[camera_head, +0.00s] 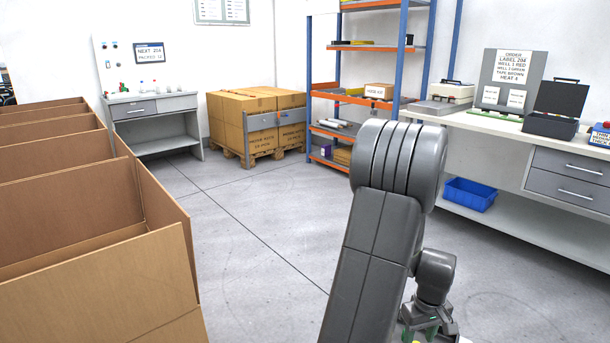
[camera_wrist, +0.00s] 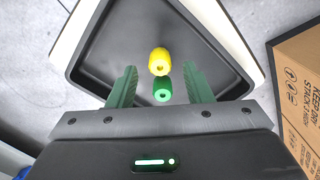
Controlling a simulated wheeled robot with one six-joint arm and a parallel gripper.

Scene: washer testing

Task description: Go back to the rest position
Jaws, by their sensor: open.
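My gripper (camera_wrist: 160,88) shows in the wrist view with its two green fingers spread apart and nothing between them in its grasp. Beyond the fingers is a dark tray (camera_wrist: 104,62) with a pale rim. A yellow ribbed piece (camera_wrist: 159,62) and a green ribbed piece (camera_wrist: 163,90) appear close together over the tray, between the fingers in the picture. I cannot tell how far they are from the fingertips.
Open cardboard boxes (camera_head: 90,270) fill the left. Stacked cartons (camera_head: 235,115) stand on a pallet at the back. A shelf rack (camera_head: 400,60) and a white workbench (camera_head: 500,125) with drawers are at the right, with a blue bin (camera_head: 469,194) below. The grey floor between is clear.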

